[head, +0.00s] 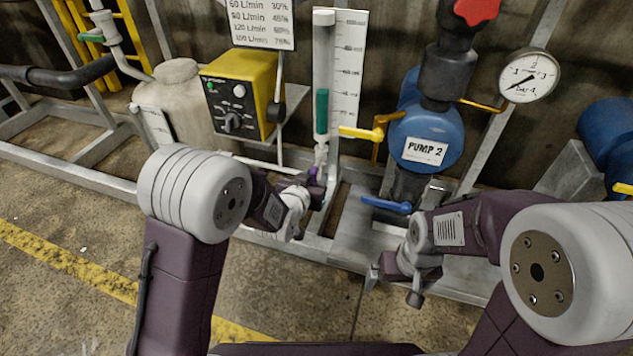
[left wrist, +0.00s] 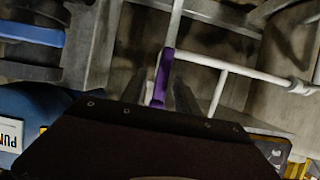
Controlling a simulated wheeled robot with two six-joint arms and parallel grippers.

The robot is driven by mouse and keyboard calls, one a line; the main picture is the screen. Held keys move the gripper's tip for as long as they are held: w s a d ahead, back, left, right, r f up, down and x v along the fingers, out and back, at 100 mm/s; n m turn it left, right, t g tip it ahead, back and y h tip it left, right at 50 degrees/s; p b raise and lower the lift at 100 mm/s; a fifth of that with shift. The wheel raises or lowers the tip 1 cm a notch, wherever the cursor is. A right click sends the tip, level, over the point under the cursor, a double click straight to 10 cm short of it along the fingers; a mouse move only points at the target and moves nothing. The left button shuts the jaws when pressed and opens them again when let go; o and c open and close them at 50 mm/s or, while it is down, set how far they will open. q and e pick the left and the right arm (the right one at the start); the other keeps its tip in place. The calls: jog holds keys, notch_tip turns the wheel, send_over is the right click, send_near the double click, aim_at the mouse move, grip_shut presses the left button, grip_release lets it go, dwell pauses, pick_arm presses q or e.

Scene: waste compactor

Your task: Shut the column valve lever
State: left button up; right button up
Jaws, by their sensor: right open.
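The column valve lever is a small purple handle (head: 313,174) at the foot of the clear measuring column (head: 323,75). In the left wrist view the purple lever (left wrist: 161,78) runs lengthwise between the fingers of my left gripper (left wrist: 160,95). In the head view my left gripper (head: 318,188) is at the lever, and its fingers partly hide it. I cannot tell whether the fingers touch the lever or only stand on both sides of it. My right gripper (head: 394,288) is open and empty, low in front of the pump stand.
A blue pump (head: 425,128) labelled PUMP 2 stands right of the column, with a blue lever (head: 386,204) below it and a yellow lever (head: 362,133) beside it. A yellow control box (head: 240,92) and a pale tank (head: 180,105) stand left. White pipes (left wrist: 215,65) run close by. The front floor is clear.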

pick_arm(q)
jog(key=shift+b+x, duration=0.3)
jog(key=shift+x, duration=0.95)
grip_shut()
dwell(0.4)
